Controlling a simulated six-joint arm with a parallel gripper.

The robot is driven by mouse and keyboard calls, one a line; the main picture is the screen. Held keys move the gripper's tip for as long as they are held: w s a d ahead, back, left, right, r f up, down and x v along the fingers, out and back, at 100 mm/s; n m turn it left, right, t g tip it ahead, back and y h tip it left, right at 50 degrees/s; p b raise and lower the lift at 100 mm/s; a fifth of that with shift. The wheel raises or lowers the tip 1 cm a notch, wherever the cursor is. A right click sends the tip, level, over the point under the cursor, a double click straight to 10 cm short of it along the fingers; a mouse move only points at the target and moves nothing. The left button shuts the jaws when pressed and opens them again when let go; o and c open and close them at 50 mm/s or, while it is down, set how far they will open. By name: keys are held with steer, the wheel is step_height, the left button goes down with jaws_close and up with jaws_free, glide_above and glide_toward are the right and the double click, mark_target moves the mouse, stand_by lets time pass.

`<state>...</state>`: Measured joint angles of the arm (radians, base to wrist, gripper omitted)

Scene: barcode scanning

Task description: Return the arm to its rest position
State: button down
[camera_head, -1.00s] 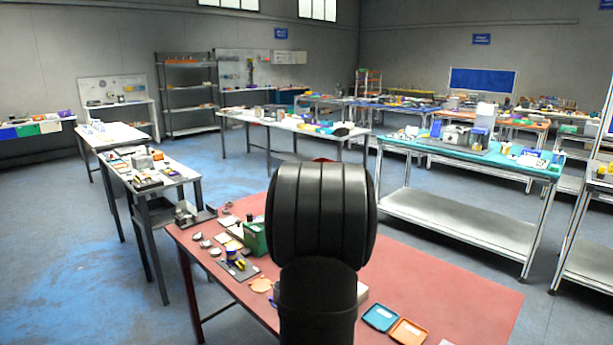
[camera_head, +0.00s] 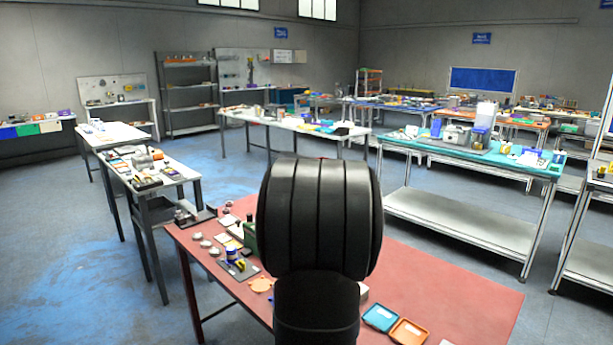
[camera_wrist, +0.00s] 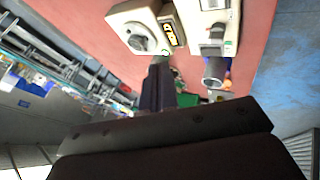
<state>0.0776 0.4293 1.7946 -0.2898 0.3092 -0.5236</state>
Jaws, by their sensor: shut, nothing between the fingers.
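My arm's black link stands in the middle of the head view and covers much of the red table (camera_head: 450,290). My gripper is hidden behind it there. In the wrist view my gripper (camera_wrist: 160,65) shows as dark, narrow fingers close together, shut with nothing between them. The fingers point toward a beige device with a round dial (camera_wrist: 140,32) on the red surface. A second pale device with a grey cylinder (camera_wrist: 214,68) lies to the right of the fingers. I cannot tell how far the fingertips are from these devices.
On the red table are an orange tray (camera_head: 408,331), a teal tray (camera_head: 381,317), and a dark mat with small items (camera_head: 238,270) at the left. A grey-topped bench (camera_head: 150,168) stands left, and a teal-topped bench (camera_head: 535,168) stands right.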

steer(key=shift+a+r+n+g+y, duration=0.5)
steer(key=shift+a+r+g+y, duration=0.45)
steer(key=shift+r+g, duration=3.75)
steer(key=shift+s+a+f+t, duration=0.15)
steer(key=shift+f+t, duration=0.45)
steer(key=shift+f, duration=0.8)
steer(key=shift+s+d+f+t, duration=0.1)
steer(key=shift+s+f+t, duration=0.15)
steer(key=shift+f+t, duration=0.75)
steer(key=shift+f+g, duration=0.35)
steer(key=shift+g, duration=0.05)
